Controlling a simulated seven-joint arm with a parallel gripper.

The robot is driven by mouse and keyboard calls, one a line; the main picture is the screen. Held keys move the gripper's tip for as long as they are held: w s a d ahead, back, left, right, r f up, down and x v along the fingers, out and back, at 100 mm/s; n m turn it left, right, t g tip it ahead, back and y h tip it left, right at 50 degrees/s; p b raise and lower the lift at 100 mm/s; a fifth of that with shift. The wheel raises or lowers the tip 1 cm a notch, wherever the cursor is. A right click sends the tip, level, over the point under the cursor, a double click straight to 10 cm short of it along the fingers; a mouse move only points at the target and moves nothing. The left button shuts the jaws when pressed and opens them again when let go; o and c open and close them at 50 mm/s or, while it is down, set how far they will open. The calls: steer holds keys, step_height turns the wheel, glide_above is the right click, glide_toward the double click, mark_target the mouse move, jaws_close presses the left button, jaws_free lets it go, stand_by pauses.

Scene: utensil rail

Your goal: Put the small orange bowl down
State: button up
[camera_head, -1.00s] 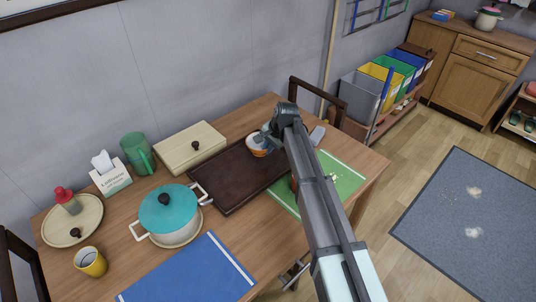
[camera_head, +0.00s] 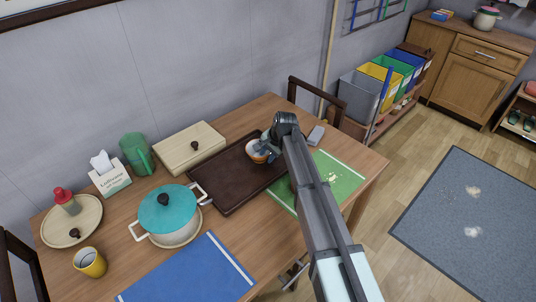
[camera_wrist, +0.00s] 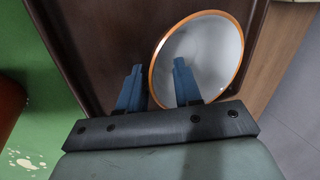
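The small orange bowl (camera_head: 258,157) is at the right part of the dark brown tray (camera_head: 228,184), near its back right edge. It looks upright and resting on the tray, though its base is hard to see. In the wrist view the bowl (camera_wrist: 205,55) shows a pale inside and an orange rim. My gripper (camera_head: 268,146) is at the bowl's right side. In the wrist view my gripper (camera_wrist: 158,82) has its two blue fingers apart, one inside the bowl and one outside, with the rim between them and a visible gap.
A green placemat (camera_head: 335,180) lies right of the tray, partly under my arm. A teal-lidded pot (camera_head: 170,215) stands close to the tray's left end. A wooden box (camera_head: 190,148) is behind the tray. The tray's middle and left are clear.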

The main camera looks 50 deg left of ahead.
steer(key=shift+r, duration=0.1)
steer(key=v, duration=1.2)
